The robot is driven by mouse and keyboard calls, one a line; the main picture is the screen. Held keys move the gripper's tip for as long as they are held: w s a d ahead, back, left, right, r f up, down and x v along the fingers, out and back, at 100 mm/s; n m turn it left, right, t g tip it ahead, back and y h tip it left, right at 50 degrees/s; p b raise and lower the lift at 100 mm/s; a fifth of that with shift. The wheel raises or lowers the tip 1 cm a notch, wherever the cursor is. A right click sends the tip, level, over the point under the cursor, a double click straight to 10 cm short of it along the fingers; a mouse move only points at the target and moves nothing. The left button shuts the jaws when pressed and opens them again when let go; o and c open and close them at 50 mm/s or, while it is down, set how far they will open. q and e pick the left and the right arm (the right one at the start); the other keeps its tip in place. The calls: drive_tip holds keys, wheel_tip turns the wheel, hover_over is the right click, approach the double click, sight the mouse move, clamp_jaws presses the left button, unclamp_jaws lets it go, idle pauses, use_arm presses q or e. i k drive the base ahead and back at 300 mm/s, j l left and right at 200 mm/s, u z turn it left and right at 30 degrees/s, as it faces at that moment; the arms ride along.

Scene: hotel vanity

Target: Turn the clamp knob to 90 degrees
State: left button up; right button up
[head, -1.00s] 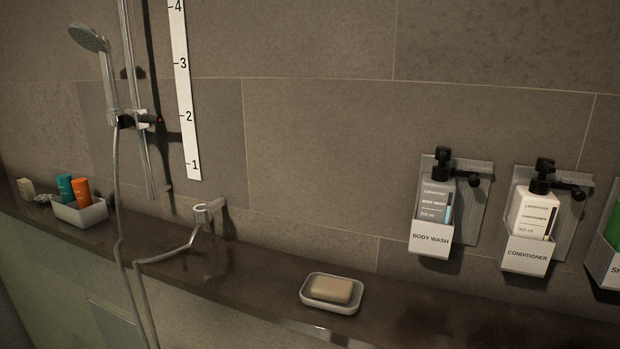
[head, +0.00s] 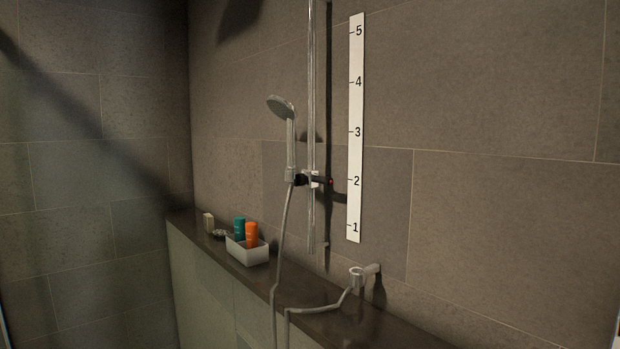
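A dark clamp (head: 301,180) sits on the vertical chrome shower rail (head: 311,90), level with the 2 mark on the scale. Its white part (head: 315,178) wraps the rail, and a small red mark shows at its right end. I cannot tell the knob's angle at this size. A grey shower head (head: 281,106) on a chrome handle stands upright in the clamp's holder, with its hose (head: 281,250) hanging below. A white numbered scale (head: 356,130) is on the wall to the right of the rail. Neither of my grippers is in view.
A dark ledge (head: 215,246) runs along the wall. It carries a white tray (head: 260,254) with a teal bottle (head: 239,229) and an orange bottle (head: 251,234), and a small beige box (head: 208,222). A metal wall bracket (head: 358,276) meets the hose lower right.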

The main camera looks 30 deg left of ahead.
sight(300, 180)
drive_tip(key=i+j, duration=0.15)
drive_tip(key=j, duration=0.15)
drive_tip(key=i+j+z, duration=0.1)
drive_tip(key=j, duration=0.25)
drive_tip(key=i+j, duration=0.25)
drive_tip(key=i+j+z, duration=0.1)
drive_tip(key=j, duration=0.25)
drive_tip(key=i+j, duration=0.15)
drive_tip(key=j, duration=0.2)
